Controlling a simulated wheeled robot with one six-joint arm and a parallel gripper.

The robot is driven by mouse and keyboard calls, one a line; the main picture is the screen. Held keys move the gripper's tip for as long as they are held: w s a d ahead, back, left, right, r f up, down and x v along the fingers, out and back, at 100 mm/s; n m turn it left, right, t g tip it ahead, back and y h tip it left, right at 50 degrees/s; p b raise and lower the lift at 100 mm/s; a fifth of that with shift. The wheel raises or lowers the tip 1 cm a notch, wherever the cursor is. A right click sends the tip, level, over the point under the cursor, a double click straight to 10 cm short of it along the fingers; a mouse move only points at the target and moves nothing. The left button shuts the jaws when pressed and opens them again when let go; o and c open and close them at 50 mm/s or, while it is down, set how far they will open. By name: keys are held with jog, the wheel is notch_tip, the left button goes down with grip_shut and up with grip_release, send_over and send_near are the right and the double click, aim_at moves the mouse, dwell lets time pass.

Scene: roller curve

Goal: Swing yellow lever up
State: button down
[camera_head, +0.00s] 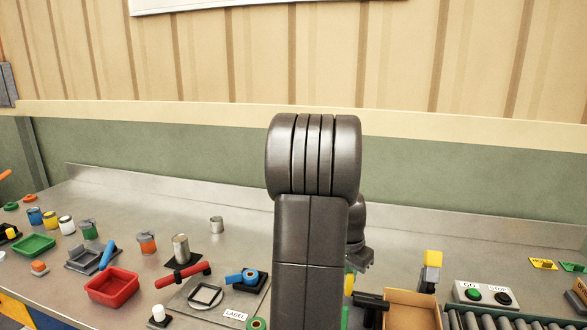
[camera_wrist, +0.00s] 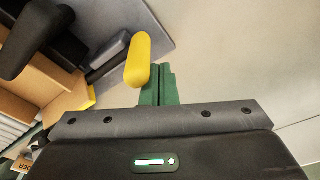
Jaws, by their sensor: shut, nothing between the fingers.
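The yellow lever handle (camera_wrist: 138,60) is a rounded bar at the upper middle of the wrist view, joined to a dark grey arm (camera_wrist: 106,56). My gripper (camera_wrist: 160,80) has its green fingers shut together with nothing between them. The fingertips are close to the right side of the yellow handle. I cannot tell whether they touch it. In the head view a yellow piece (camera_head: 348,283) shows at the right edge of my arm, which hides most of that area and my fingers.
A cardboard box (camera_head: 413,294) stands right of my arm, with a yellow-topped post (camera_head: 432,258) behind it. A button box (camera_head: 485,296) and rollers (camera_head: 500,322) lie farther right. A red tray (camera_head: 112,285) and several small items are on the left.

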jog(key=shift+s+a+r, duration=0.25)
jog(key=shift+s+r, duration=0.25)
jog(key=shift+s, duration=0.35)
jog(key=shift+s+a, duration=0.1)
jog(key=shift+s, duration=0.25)
dwell(0.4)
notch_tip(320, 180, up, 9)
jog(key=w+p, duration=0.1)
jog(key=p, duration=0.6)
jog(key=shift+w, duration=0.15)
dwell(0.6)
